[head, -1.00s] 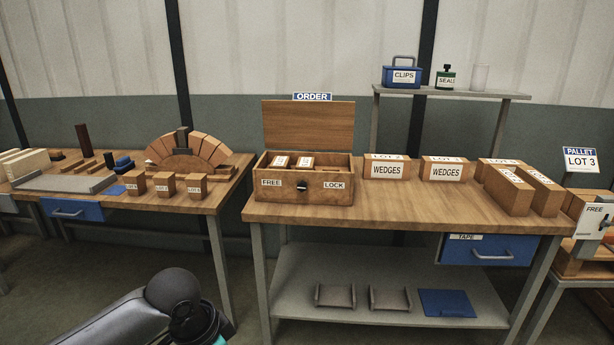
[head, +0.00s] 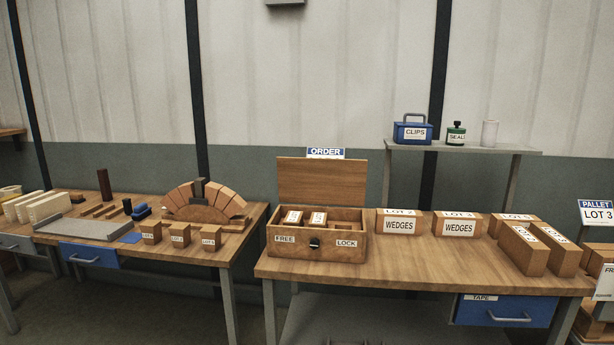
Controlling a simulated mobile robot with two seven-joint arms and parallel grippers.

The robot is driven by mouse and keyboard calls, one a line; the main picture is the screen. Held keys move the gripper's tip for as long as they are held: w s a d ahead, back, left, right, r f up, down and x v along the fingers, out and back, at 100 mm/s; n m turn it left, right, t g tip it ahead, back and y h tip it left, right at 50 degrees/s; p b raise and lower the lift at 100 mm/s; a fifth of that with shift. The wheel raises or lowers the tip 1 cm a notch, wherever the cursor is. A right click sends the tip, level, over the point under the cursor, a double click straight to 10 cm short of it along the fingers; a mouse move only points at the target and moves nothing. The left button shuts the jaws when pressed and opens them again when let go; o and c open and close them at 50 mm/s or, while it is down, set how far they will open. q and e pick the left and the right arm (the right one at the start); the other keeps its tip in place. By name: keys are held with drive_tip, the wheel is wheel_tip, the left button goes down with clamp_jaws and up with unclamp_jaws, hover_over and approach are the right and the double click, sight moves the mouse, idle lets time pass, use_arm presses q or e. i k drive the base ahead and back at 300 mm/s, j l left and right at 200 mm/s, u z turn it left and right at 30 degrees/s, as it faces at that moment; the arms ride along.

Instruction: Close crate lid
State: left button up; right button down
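The wooden crate (head: 290,252) stands on the left part of the right-hand table, with FREE and LOCK labels and a dark round latch (head: 314,243) on its front. Its lid (head: 322,182) is open and stands upright at the back, below the blue ORDER sign (head: 325,153). Several labelled blocks (head: 318,218) sit inside the crate; its floor is hidden. Neither of my grippers shows in the head view.
Boxes labelled WEDGES (head: 400,226) stand right of the crate, with more lot boxes (head: 523,252) at the right. The table (head: 420,270) is bare in front of them. A left table (head: 225,255) holds a brick arch (head: 205,201) and small lot blocks (head: 180,236).

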sight(302, 180)
drive_tip(key=i+l+u, duration=0.25)
drive_tip(key=u, duration=0.25)
drive_tip(key=i+l+u, duration=0.2)
drive_tip(key=l+u, duration=0.25)
drive_tip(key=i+l+u, duration=0.15)
drive_tip(key=l+u, duration=0.2)
drive_tip(key=u, duration=0.15)
